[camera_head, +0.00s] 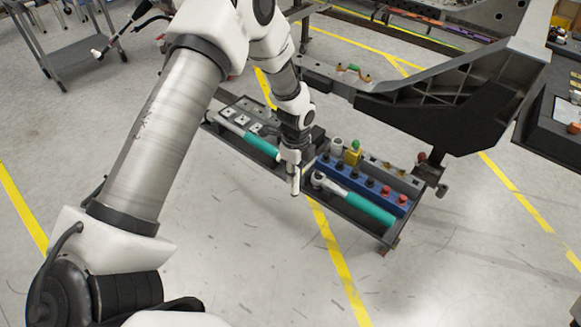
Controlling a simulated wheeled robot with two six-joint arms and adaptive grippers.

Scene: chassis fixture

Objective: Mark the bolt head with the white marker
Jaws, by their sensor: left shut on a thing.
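My left gripper (293,172) points down over the middle of the dark tool tray (349,212). It is shut on a slim pale upright thing (295,186), which looks like the white marker; its tip is small and hard to make out. No bolt head can be told apart for sure. The dark chassis part (440,105) stands behind and to the right of the gripper, apart from it. A small green and copper-coloured piece (354,68) sits on its beam. My right gripper is not in view.
Two teal-handled wrenches (370,209) (262,145) lie in the tray, either side of the gripper. A blue socket rack (365,184) and a yellow piece (352,153) stand close on its right. A grey cart (75,40) is at upper left. The floor in front is clear.

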